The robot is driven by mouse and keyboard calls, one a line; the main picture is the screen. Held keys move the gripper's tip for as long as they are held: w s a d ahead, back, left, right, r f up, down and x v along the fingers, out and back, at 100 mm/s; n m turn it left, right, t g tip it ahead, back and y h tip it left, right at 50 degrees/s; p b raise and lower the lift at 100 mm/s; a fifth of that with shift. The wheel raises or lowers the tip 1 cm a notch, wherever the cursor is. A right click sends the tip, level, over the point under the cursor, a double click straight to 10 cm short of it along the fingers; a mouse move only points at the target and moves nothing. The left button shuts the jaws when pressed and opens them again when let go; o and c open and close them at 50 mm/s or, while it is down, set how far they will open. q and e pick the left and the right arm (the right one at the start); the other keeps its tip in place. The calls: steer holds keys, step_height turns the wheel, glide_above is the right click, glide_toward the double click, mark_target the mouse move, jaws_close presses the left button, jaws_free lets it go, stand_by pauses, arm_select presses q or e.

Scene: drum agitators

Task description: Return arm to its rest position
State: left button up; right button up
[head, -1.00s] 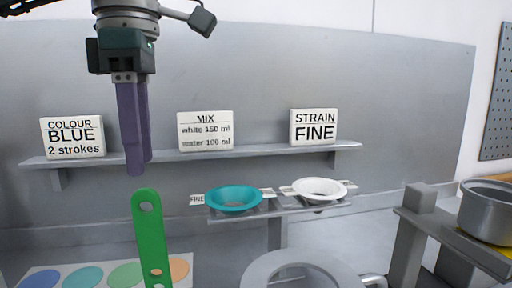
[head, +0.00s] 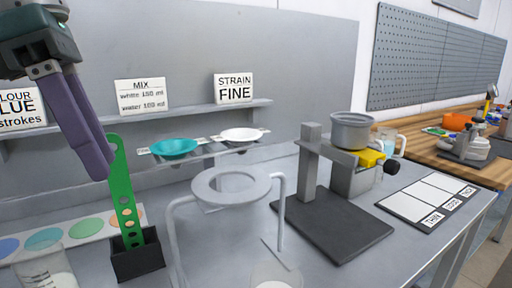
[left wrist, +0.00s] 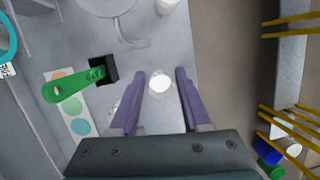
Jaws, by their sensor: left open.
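My left gripper (head: 102,165) comes in at the upper left of the head view, its purple fingers pointing down and slightly right. The fingertips overlap the upper part of a green perforated stick (head: 124,190), which stands upright in a black holder (head: 138,262); contact cannot be told. In the left wrist view my left gripper (left wrist: 161,74) is open with nothing held. A round white-filled container (left wrist: 160,83) shows below, between the fingers. The green stick (left wrist: 72,84) lies to the left of the fingers there. My right gripper is not in view.
A grey ring stand (head: 231,186) stands mid-table. Teal (head: 174,148) and white (head: 240,135) strainers sit behind it. A metal pot (head: 352,130) is on a stand to the right. A beaker (head: 45,272) is at the lower left. Dark base and label mat (head: 425,200) lie right.

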arm_select(q)
steer(key=s+d+h, duration=0.2)
steer(key=d+h, duration=0.3)
steer(key=d, duration=0.6)
steer(key=s+d+r+n+t+h, duration=0.2)
steer(key=d+r+n+h, duration=0.3)
steer(key=d+r+h, duration=0.55)
steer(key=w+a+r+n+t+y+p, duration=0.1)
steer(key=w+a+r+n+t+y, duration=0.2)
steer(key=n+t, duration=0.6)
steer(key=w+a+n+t+y, duration=0.25)
steer(key=a+n+t, duration=0.35)
steer(key=n, duration=0.5)
steer(key=s+a+f+n+g+y, duration=0.1)
steer(key=a+f+n+y, duration=0.5)
steer(key=f+n, duration=0.2)
steer(key=a+f+n+g+y, duration=0.1)
steer(key=a+f+n+y, duration=0.45)
steer(key=f+n, duration=0.2)
steer(key=s+a+f+n+g+y+p, duration=0.1)
steer(key=s+f+n+g, duration=0.2)
steer(key=s+f+g, duration=0.65)
steer(key=s+a+f+n+g, duration=0.25)
steer(key=s+f, duration=0.35)
steer(key=s, duration=0.8)
step_height(320, 180, up, 38)
steer(key=w+p, duration=0.1)
steer(key=p, duration=3.7)
steer(key=shift+w+d+n, duration=0.3)
steer(key=shift+d, duration=0.1)
